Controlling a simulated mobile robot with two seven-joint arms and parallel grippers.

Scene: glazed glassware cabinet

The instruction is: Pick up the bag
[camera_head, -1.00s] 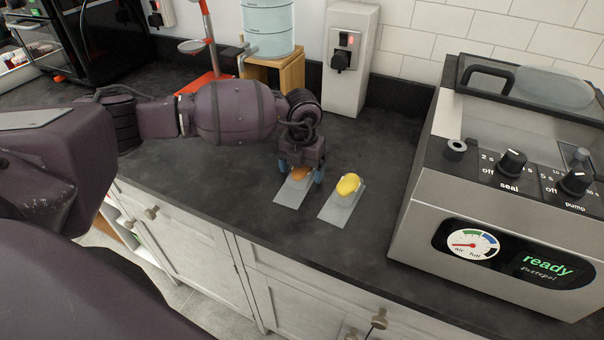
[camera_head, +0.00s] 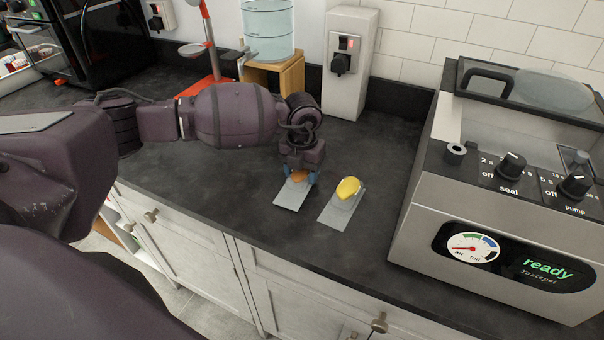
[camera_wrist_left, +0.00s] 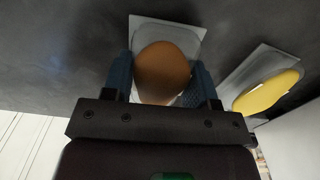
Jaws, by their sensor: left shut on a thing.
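Two flat grey see-through bags lie on the dark worktop. The left bag (camera_head: 291,196) holds an orange-brown lump (camera_head: 300,176); it also shows in the left wrist view (camera_wrist_left: 165,30), with its lump (camera_wrist_left: 162,72). My left gripper (camera_head: 298,178) is shut on this bag, its blue fingers on both sides of the lump. I cannot tell whether the bag is lifted off the worktop. The right bag (camera_head: 336,213) holds a yellow lump (camera_head: 347,188) and lies just right of the gripper; it also shows in the left wrist view (camera_wrist_left: 250,70). My right gripper is not in view.
A steel sealing machine (camera_head: 500,190) reading "ready" stands on the right. Behind are a white socket post (camera_head: 348,75), a wooden stand (camera_head: 290,75) with a blue clear container (camera_head: 267,30), and a red stand (camera_head: 205,80). Free worktop (camera_head: 205,180) lies left of the bags.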

